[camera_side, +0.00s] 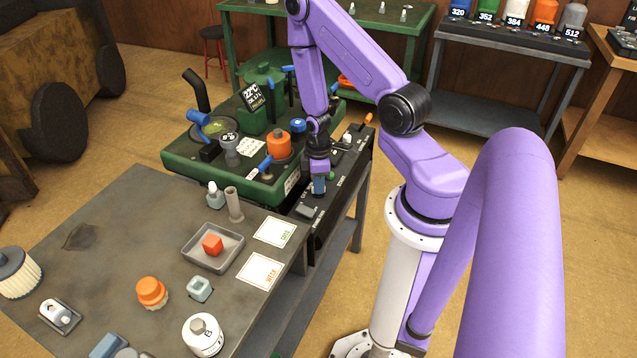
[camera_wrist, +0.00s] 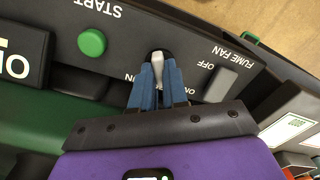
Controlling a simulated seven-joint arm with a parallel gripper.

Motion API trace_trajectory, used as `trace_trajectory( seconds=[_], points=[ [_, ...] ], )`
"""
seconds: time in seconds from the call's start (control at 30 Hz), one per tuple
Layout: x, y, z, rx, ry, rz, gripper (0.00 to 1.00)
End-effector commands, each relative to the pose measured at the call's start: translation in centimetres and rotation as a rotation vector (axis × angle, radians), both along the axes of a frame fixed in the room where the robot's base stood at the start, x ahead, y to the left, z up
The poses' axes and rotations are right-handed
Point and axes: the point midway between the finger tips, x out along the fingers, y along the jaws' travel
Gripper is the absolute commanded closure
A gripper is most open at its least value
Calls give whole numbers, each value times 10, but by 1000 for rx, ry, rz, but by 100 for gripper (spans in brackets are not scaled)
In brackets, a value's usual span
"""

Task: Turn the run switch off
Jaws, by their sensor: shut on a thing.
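In the wrist view, the blue fingers of my gripper (camera_wrist: 160,88) are closed around a pale grey toggle lever (camera_wrist: 158,62) in a round dark socket on a black panel (camera_wrist: 190,40). An ON label shows beside the lever; the switch's own name is hidden, so I cannot confirm that it is the run switch. In the side view, my gripper (camera_side: 319,187) points down at the long dark control panel (camera_side: 316,212) beside the green machine. The lever is hidden there by the fingers.
A green START button (camera_wrist: 92,42) sits left of the held lever in the wrist view. A grey FUME FAN switch (camera_wrist: 220,85), with OFF lettering, is close on the right. In the side view, a grey table (camera_side: 120,240) with a tray and loose parts stands at front left.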

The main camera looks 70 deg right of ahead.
Motion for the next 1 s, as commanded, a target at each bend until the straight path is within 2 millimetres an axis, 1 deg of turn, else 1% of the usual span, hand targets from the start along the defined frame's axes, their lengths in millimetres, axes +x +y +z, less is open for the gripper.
trace_trajectory(
  seconds=[0.07, 0.1, 0.17, 0.47, 0.57, 0.77, 1.0],
  points=[
    [0, 0, 1, 1, 1, 3, 100],
    [0, 0, 1, 1, 1, 3, 80],
    [0, 0, 0, 1, 1, 3, 61],
    [0, 0, 1, 0, 0, 1, 61],
    [0, 0, 3, 0, -1, 1, 61],
    [1, -1, 21, -1, -4, 0, 61],
    [1, -1, 51, -2, -5, 1, 61]
  ],
)
